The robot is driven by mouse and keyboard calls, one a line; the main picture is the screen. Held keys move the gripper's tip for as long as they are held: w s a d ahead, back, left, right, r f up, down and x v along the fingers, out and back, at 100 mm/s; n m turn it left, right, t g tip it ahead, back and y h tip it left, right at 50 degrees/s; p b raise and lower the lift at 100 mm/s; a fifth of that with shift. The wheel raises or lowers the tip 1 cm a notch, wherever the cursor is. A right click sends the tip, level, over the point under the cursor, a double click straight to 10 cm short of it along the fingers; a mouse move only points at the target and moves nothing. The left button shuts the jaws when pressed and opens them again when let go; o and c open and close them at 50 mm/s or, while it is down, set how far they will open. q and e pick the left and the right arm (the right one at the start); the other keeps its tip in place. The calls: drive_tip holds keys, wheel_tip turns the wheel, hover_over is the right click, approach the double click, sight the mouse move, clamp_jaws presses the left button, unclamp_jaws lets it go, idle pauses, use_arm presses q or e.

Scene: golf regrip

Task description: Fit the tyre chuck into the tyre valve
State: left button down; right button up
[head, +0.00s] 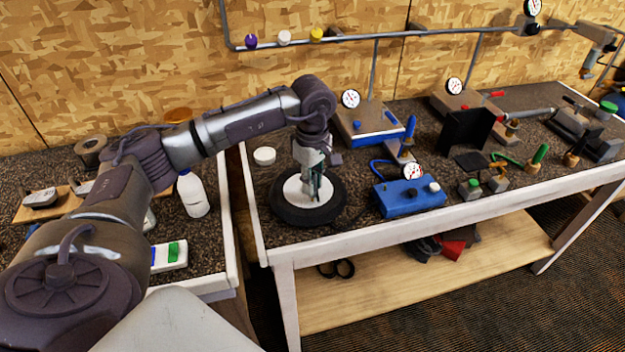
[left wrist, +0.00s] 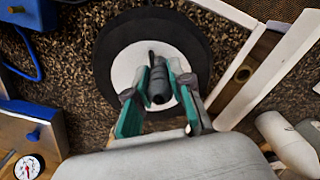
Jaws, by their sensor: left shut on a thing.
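The tyre is a black ring (head: 278,207) with a white centre, lying flat near the left end of the bench; it also shows in the left wrist view (left wrist: 107,55). My left gripper (head: 317,188) points down over the white centre. In the left wrist view its green-padded fingers (left wrist: 160,82) are shut on a dark, ribbed cylinder, the tyre chuck (left wrist: 159,86). A thin dark stem, likely the tyre valve (left wrist: 152,56), shows just beyond the chuck's far end. I cannot tell whether chuck and stem touch. My right gripper is not in view.
A blue gauge box (head: 408,198) stands close right of the tyre. A white round lid (head: 264,156) lies behind it. A white bottle (head: 193,194) stands on the left bench, across a gap. Further right are gauges, a black stand (head: 467,132) and several small tools.

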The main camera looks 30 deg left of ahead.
sight(313, 175)
use_arm(q)
drive_tip(key=shift+f+b, duration=0.5)
drive_tip(key=shift+f, duration=0.2)
drive_tip(key=c, duration=1)
unclamp_jaws()
drive_tip(key=shift+o, duration=0.2)
wheel_tip(313, 175, up, 12)
drive_tip(key=shift+r, duration=0.1)
